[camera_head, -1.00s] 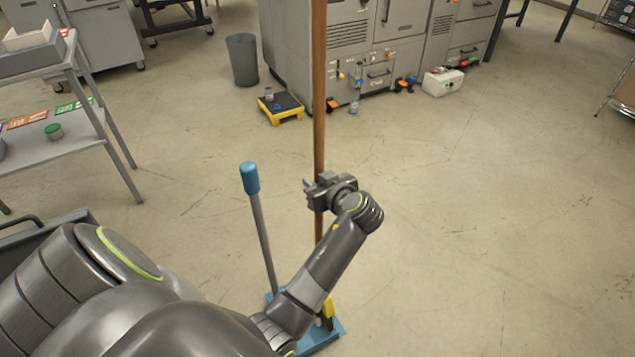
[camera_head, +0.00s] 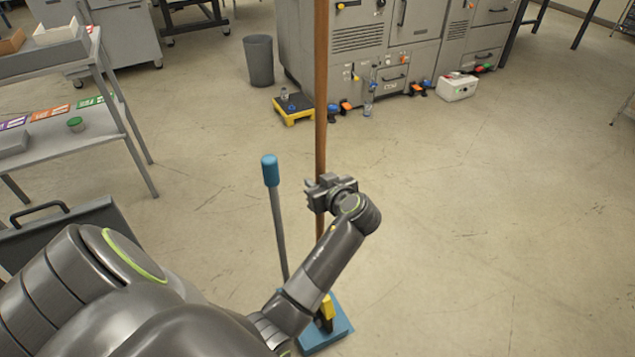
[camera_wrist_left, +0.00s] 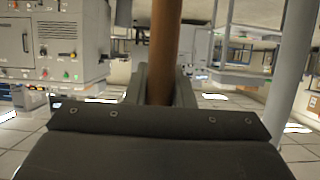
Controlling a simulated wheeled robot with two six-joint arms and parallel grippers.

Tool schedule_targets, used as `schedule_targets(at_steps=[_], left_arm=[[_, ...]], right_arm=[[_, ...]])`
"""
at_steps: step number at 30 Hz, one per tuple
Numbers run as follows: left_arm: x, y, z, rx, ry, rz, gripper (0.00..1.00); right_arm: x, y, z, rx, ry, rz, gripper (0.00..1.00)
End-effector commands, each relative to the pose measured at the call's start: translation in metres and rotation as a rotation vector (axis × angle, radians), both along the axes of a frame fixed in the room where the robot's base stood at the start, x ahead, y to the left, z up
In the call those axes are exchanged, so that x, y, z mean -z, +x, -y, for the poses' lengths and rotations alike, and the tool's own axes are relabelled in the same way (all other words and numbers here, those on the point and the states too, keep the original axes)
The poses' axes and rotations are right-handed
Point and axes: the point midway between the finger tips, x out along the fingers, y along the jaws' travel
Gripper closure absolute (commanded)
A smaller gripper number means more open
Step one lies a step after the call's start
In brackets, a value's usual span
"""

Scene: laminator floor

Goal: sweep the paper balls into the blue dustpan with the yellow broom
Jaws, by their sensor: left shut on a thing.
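My left gripper (camera_head: 322,196) is shut on the brown wooden handle (camera_head: 321,100) of the yellow broom, which stands nearly upright. In the left wrist view the handle (camera_wrist_left: 163,50) passes between the two jaws. The broom's yellow head (camera_head: 327,308) shows low beside my forearm, at the dustpan; whether it touches is unclear. The blue dustpan (camera_head: 335,335) lies on the floor, partly hidden by my arm. Its grey stick with a blue grip (camera_head: 270,171) stands up left of the broom. No paper balls can be made out. My right gripper is out of view.
A grey shelf cart (camera_head: 130,150) stands at the left. The floor at the right is clear.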

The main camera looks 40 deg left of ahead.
Motion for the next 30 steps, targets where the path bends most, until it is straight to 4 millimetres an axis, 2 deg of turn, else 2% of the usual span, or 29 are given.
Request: schedule_targets(at_steps=[30], left_arm=[[-0.048, 0.085, 0.043, 0.001, 0.002, 0.005, 1.00]], right_arm=[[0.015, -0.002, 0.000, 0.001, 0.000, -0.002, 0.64]])
